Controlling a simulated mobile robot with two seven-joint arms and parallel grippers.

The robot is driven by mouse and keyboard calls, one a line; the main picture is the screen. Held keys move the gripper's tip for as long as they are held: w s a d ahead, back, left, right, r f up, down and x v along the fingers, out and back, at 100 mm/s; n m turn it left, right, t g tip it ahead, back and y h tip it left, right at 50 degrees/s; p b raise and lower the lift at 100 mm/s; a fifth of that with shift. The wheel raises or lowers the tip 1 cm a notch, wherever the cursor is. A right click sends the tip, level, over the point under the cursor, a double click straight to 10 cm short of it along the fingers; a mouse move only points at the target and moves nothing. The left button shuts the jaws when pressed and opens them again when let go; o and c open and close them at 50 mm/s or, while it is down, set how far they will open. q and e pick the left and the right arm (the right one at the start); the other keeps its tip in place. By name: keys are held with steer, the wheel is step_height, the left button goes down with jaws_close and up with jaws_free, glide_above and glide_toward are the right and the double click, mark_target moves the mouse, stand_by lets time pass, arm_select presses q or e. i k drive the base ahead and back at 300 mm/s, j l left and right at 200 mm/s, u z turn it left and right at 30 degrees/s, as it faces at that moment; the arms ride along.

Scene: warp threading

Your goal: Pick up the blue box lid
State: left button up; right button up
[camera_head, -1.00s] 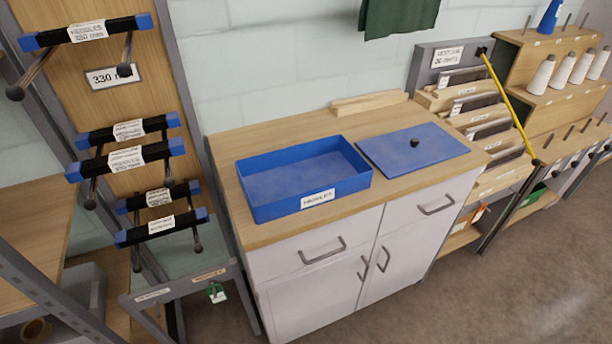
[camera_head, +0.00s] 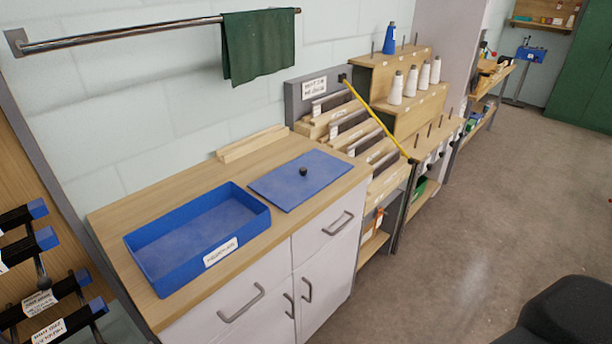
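The blue box lid (camera_head: 283,184) lies flat on the wooden top of the white cabinet, with a small black knob (camera_head: 303,171) at its middle. It is just right of the open blue box (camera_head: 190,240), which looks empty and has a white label on its front. Neither of my grippers shows in the head view. A dark rounded shape at the bottom right corner may be part of my body.
The white cabinet's wooden top (camera_head: 325,203) is bare around the lid, with a wood strip (camera_head: 252,144) at the wall. A rack with a yellow bar (camera_head: 378,122) and thread cones (camera_head: 409,83) stands right. Labelled black bars (camera_head: 30,245) hang left. Open floor (camera_head: 480,190) lies right.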

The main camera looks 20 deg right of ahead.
mark_target(289, 186)
steer(key=i+l+u, duration=0.1)
steer(key=l+u, duration=0.2)
steer(key=l, duration=0.65)
steer(key=l+u, duration=0.3)
steer(key=l, duration=0.65)
